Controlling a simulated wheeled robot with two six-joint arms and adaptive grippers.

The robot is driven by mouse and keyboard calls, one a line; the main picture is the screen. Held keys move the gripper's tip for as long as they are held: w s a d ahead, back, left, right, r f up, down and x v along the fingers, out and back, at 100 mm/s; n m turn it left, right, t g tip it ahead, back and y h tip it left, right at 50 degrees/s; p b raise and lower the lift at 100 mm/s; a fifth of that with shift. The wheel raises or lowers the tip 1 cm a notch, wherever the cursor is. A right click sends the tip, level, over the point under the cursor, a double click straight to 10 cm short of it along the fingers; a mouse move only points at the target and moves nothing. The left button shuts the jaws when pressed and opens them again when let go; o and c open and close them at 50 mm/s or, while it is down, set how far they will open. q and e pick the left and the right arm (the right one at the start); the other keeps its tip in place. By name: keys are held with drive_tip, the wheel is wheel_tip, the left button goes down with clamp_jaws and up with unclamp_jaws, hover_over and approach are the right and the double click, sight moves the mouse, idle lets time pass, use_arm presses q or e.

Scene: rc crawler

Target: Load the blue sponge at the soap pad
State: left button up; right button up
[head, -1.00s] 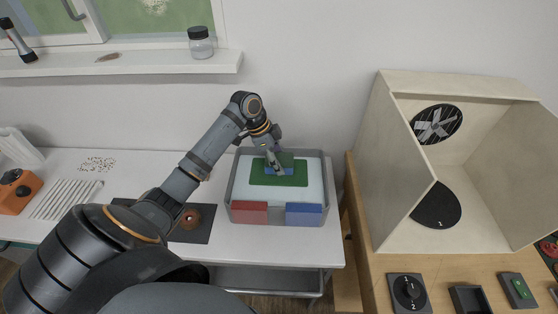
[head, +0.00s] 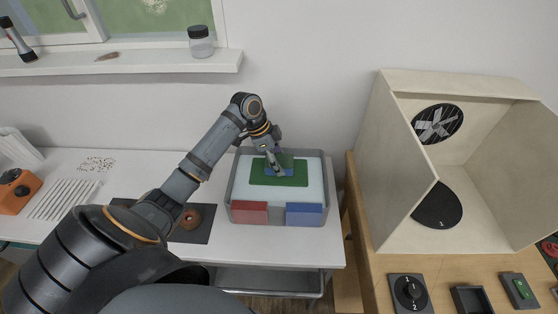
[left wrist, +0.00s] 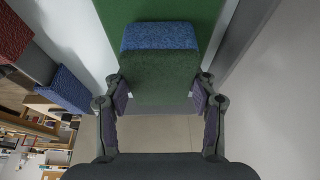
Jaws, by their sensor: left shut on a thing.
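The sponge has a blue layer and a dark green layer; its blue part shows in the head view (head: 288,171) and in the left wrist view (left wrist: 160,37). My left gripper (head: 277,172) is shut on the sponge, with a finger on each side of its green layer in the left wrist view (left wrist: 160,88). The flat green soap pad (head: 292,181) lies in the grey tray (head: 325,175). The sponge is over the pad, blue side toward it. I cannot tell whether they touch. My right gripper is out of view.
A red block (head: 250,212) and a blue block (head: 304,214) sit at the tray's front wall. A dark mat (head: 200,232) with a round brown part lies left of the tray. A wooden booth (head: 377,170) stands at right.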

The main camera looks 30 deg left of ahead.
sight(287, 160)
use_arm(q)
drive_tip(key=shift+f, duration=0.4)
idle(0.8)
drive_tip(key=shift+s+f, duration=0.1)
idle(1.1)
drive_tip(key=shift+p, duration=0.3)
wheel_tip(287, 160, up, 7)
drive_tip(key=p, duration=0.7)
drive_tip(key=shift+d, duration=0.1)
idle(0.3)
